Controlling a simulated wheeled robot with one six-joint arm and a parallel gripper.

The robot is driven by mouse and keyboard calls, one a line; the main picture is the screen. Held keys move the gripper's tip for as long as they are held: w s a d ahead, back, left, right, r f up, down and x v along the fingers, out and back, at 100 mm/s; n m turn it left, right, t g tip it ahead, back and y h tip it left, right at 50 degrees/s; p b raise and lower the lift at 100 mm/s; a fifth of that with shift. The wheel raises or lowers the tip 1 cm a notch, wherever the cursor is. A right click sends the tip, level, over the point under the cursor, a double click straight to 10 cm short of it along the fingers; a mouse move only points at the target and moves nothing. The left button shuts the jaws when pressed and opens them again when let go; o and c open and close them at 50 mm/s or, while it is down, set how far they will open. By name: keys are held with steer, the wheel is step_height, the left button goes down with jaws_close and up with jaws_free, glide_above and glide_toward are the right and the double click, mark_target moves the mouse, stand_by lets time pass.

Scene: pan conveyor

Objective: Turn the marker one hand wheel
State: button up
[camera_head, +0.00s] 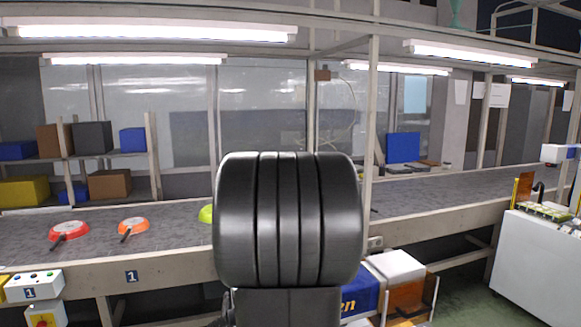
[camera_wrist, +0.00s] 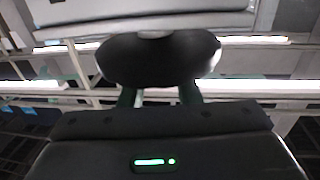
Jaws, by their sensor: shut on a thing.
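In the wrist view, my gripper (camera_wrist: 158,92) reaches from the bottom with its two dark fingers up against a black rounded thing, which looks like the hand wheel (camera_wrist: 158,60). The gripper is shut on it. A pale grey surface (camera_wrist: 150,22) lies just beyond the wheel. The wheel's far side and the exact finger contact are hidden. In the head view, a blue marker "1" (camera_head: 131,276) is on the conveyor's front edge at left. My black arm link fills the middle of that view and hides the gripper and wheel.
The conveyor (camera_head: 180,238) carries a red pan (camera_head: 69,229), an orange pan (camera_head: 133,224) and a partly hidden green pan (camera_head: 206,214). A white cabinet (camera_head: 538,265) stands at right.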

steer(key=b, duration=0.2)
steer(key=shift+f+b, duration=0.1)
steer(key=shift+b, duration=0.3)
steer(key=h+b, duration=0.1)
steer(key=b, duration=0.4)
steer(key=shift+w+a+m+h, duration=0.1)
steer(key=shift+m+h, duration=0.2)
steer(key=shift+m, duration=0.1)
steer(key=m+h+b, duration=0.1)
steer(key=h+b, duration=0.1)
steer(key=b, duration=0.7)
steer(key=shift+a+b, duration=0.1)
steer(key=shift+b, duration=0.2)
steer(key=b, duration=0.2)
steer(key=m+h+b, duration=0.1)
steer(key=b, duration=0.1)
steer(key=shift+w+a+f, duration=0.1)
steer(key=shift+f, duration=0.15)
steer(key=shift+m+h+b, duration=0.3)
steer(key=shift+h+b, duration=0.1)
steer(key=shift+b, duration=0.15)
steer(key=shift+m+h+b, duration=0.4)
steer(key=shift+h+b, duration=0.2)
steer(key=shift+r, duration=0.2)
